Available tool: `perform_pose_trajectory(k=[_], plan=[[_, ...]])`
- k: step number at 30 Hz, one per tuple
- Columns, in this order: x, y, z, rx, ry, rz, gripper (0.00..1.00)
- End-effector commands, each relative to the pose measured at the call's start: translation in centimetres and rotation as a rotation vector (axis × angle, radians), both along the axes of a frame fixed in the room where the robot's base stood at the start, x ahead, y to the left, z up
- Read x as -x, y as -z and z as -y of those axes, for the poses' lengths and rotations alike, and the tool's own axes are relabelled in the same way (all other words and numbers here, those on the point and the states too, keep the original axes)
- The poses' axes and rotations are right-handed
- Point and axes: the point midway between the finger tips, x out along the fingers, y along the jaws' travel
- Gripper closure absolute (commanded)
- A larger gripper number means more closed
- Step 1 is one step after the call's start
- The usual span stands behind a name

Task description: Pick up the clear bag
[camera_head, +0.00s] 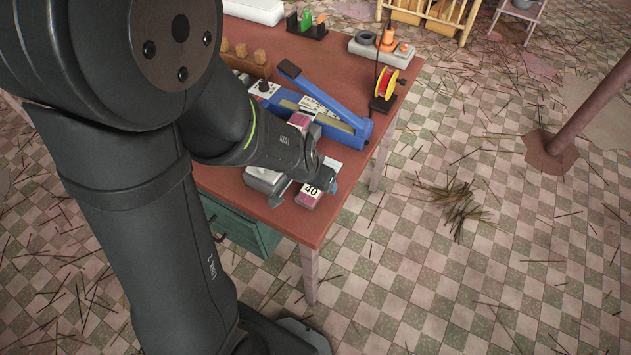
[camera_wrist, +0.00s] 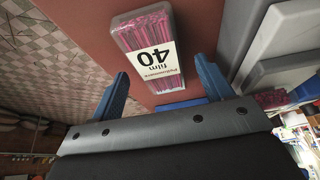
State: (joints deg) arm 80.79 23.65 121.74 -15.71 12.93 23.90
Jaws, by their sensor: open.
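The clear bag (camera_head: 308,197) lies on the brown table near its front right corner. It is a see-through pack of pink sticks with a white label marked 40. In the wrist view the bag (camera_wrist: 147,38) lies ahead of and between the fingers of my gripper (camera_wrist: 162,66). The two blue fingers are spread apart, one on each side of the bag's labelled end, with gaps to it. In the head view my gripper (camera_head: 322,177) is low over the bag and partly hides it.
A grey device (camera_wrist: 280,50) stands close to the right of the bag in the wrist view. Behind is a blue sealer (camera_head: 345,125) with a raised arm, and another pink pack (camera_head: 300,121). A red-yellow spool (camera_head: 387,83) stands near the right edge. The table edge is close.

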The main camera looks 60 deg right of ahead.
Motion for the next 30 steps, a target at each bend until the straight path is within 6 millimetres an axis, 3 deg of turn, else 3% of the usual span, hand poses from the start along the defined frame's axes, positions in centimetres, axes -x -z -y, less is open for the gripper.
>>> perform_pose_trajectory(k=[11, 18, 30], plan=[[-0.01, 0.56, 0.27, 0.001, -0.001, 0.001, 0.29], [-0.01, 0.55, 0.27, 0.001, -0.001, 0.001, 0.76], [-0.01, 0.12, 0.32, 0.003, 0.000, 0.001, 0.77]])
